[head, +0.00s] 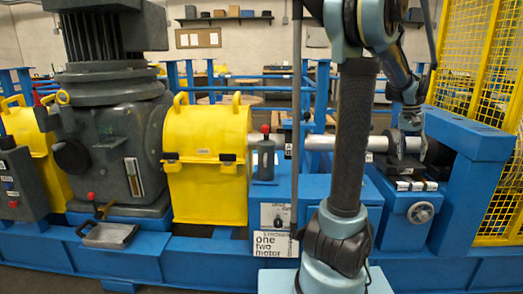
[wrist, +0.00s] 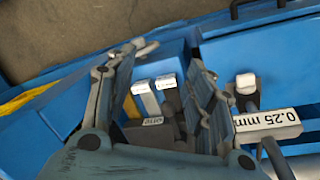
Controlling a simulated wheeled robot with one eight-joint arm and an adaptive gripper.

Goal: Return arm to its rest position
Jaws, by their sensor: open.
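My gripper (head: 410,155) hangs at the right of the head view, in front of the silver shaft (head: 343,143) and above a dark block with small labelled pieces (head: 404,185). In the wrist view my gripper (wrist: 174,60) has its two fingers spread apart. Pale-ended pieces (wrist: 147,100) show in the gap between the fingers, and nothing is seen clamped. My arm is bent, reaching up and over to the right from its column.
A blue machine frame (head: 480,145) and yellow mesh fence (head: 465,55) stand close on the right. A handwheel (head: 420,212) sits below the gripper. A yellow guard (head: 207,165) and grey motor housing (head: 115,150) stand left.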

